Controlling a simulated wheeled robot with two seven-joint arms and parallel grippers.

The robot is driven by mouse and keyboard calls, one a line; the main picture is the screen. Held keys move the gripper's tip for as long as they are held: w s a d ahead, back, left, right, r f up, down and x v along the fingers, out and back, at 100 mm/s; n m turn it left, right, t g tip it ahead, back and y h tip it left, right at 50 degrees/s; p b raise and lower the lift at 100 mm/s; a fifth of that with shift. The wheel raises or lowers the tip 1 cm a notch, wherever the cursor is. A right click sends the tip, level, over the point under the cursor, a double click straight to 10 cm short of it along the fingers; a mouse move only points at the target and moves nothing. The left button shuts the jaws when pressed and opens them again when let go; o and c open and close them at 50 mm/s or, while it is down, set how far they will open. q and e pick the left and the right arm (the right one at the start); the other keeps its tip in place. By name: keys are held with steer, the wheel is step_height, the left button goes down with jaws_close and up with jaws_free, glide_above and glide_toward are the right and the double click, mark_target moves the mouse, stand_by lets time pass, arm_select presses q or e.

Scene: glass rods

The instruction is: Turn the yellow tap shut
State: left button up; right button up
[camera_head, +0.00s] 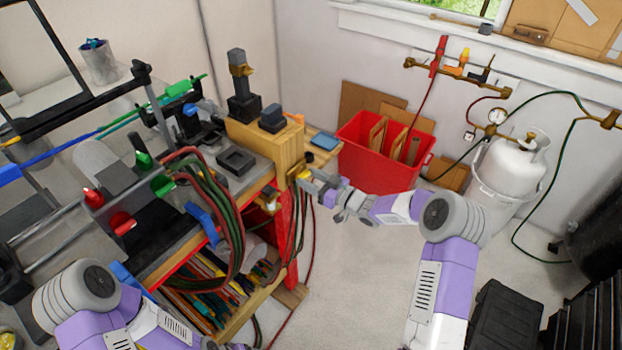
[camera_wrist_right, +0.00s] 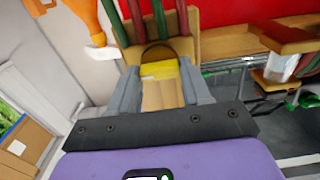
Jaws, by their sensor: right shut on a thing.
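The yellow tap (camera_head: 301,172) is at the right end of the workbench, below the wooden block. Its yellow handle (camera_wrist_right: 159,69) shows between my fingers in the right wrist view. My right gripper (camera_head: 308,181) reaches it from the right and is shut on it. In the right wrist view, my right gripper (camera_wrist_right: 160,85) has one finger on each side of the yellow handle. Part of the tap is hidden by the fingers. My left arm comes in at the bottom left of the head view; its fingers are out of the picture.
A red crate (camera_head: 380,175) stands behind. A gas cylinder (camera_head: 515,165) and a wall manifold (camera_head: 460,72) with coloured handles are at the right. The floor (camera_head: 360,285) in the middle is clear.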

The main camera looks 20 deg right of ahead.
steer(key=o, duration=1.1)
steer(key=shift+c, duration=0.2)
steer(key=v, duration=0.7)
steer(key=shift+s+d+p, duration=0.2)
steer(key=shift+s+p, duration=0.05)
steer(key=shift+p, duration=0.05)
